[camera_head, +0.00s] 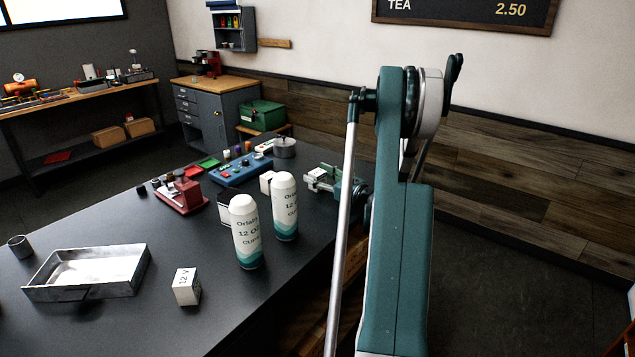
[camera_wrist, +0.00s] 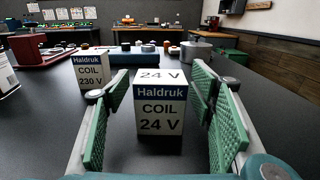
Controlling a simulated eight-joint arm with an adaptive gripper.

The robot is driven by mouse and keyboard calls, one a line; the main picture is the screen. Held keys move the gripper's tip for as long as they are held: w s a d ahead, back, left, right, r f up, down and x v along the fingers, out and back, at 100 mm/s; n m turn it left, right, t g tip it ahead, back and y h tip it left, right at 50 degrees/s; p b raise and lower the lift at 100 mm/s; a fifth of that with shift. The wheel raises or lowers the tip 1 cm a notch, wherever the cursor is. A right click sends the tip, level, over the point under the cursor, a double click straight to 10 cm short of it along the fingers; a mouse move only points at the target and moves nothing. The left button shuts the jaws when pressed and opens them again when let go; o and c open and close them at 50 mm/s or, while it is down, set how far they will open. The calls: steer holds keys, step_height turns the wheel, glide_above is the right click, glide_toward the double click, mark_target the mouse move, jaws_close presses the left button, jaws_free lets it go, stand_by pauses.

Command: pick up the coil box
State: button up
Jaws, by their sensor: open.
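In the wrist view, a white and dark-blue coil box marked 24 V (camera_wrist: 161,108) stands upright on the dark table, straight ahead. Gaps show on both sides. How deep the box lies between the pads is hard to tell. A second coil box, marked 230 V (camera_wrist: 91,73), stands farther left. In the head view, my gripper (camera_head: 321,178) is partly hidden by my arm, right of a mostly hidden white box (camera_head: 267,182). A box marked 12 V (camera_head: 186,287) stands near the front.
A metal tray (camera_head: 139,276) and a dark cup (camera_head: 20,247) are at left. Behind are a red device (camera_head: 182,194), a blue device (camera_head: 240,171) and a silver pot (camera_head: 284,148). The front middle table is mostly clear.

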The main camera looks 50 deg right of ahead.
mark_target(318, 172)
steer(key=shift+c, duration=0.5)
steer(key=c, duration=1)
steer(key=shift+r+p, duration=1.1)
steer(key=shift+r, duration=3.9)
